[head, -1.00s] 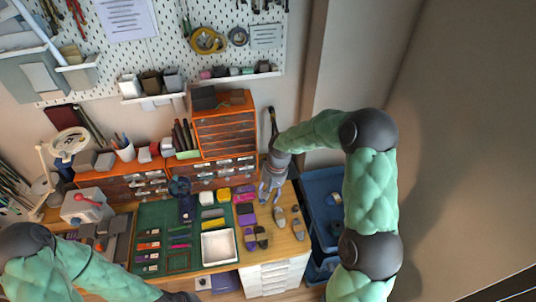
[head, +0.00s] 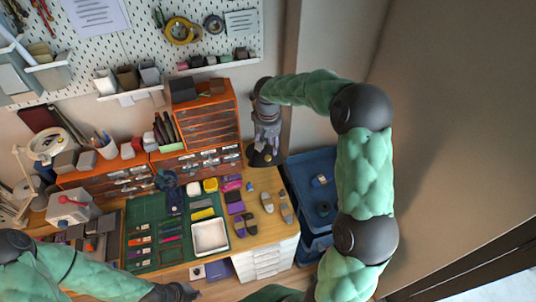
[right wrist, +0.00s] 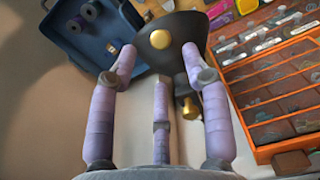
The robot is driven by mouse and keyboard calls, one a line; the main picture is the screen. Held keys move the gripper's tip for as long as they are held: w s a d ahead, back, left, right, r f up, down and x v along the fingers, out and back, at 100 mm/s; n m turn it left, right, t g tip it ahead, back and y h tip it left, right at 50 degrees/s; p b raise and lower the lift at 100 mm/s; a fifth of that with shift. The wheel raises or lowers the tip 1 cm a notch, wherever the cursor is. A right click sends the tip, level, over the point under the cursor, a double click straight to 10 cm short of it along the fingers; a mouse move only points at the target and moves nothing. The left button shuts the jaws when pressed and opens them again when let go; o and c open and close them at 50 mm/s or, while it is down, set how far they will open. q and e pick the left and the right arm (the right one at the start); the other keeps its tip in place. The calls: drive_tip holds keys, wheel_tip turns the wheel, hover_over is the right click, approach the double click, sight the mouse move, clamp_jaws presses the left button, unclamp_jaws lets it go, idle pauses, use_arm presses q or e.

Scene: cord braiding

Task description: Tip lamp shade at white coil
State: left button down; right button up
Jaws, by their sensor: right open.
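The lamp shade (head: 263,158) is a dark cone at the back right of the workbench, by the wall. In the right wrist view the shade (right wrist: 168,38) carries a round gold knob and lies between my fingertips. My right gripper (head: 267,145) reaches down to it from above. Its fingers (right wrist: 158,65) are spread, one on either side of the shade; I cannot tell whether they touch it. I cannot make out a coil that is clearly white. My left gripper (head: 182,291) is at the bottom edge, low over the bench front; its fingers are unclear.
Orange drawer cabinets (head: 208,125) stand close to the left of the shade. A blue bin (head: 308,167) with small round items is to the right. A green mat (head: 160,222), a white tray (head: 227,237) and several small blocks cover the bench.

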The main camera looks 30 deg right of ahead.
sight(268, 157)
drive_tip(key=shift+f, duration=3)
clamp_jaws()
